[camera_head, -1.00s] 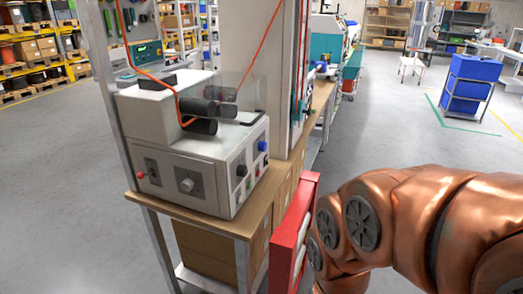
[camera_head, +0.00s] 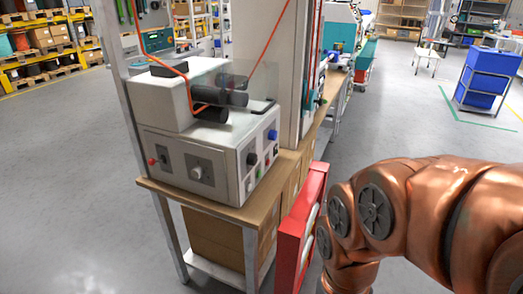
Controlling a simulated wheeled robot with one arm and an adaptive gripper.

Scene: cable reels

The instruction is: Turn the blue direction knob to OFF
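A white machine (camera_head: 215,160) stands on a wooden bench top. The blue knob (camera_head: 272,135) is on the upper right of its right-hand face. Below and beside the knob are a black knob (camera_head: 251,158), a small red control and a green one; their labels are too small to read. A grey dial (camera_head: 197,173) and a red button (camera_head: 152,161) are on the front face. My copper-coloured arm fills the lower right, apart from the machine. My gripper is out of view.
The wooden bench (camera_head: 200,203) has a metal frame. A red panel (camera_head: 298,230) stands at its right side, near my arm. An orange cable (camera_head: 262,45) hangs above the machine. A blue container rack (camera_head: 487,77) stands far right. Grey floor between is open.

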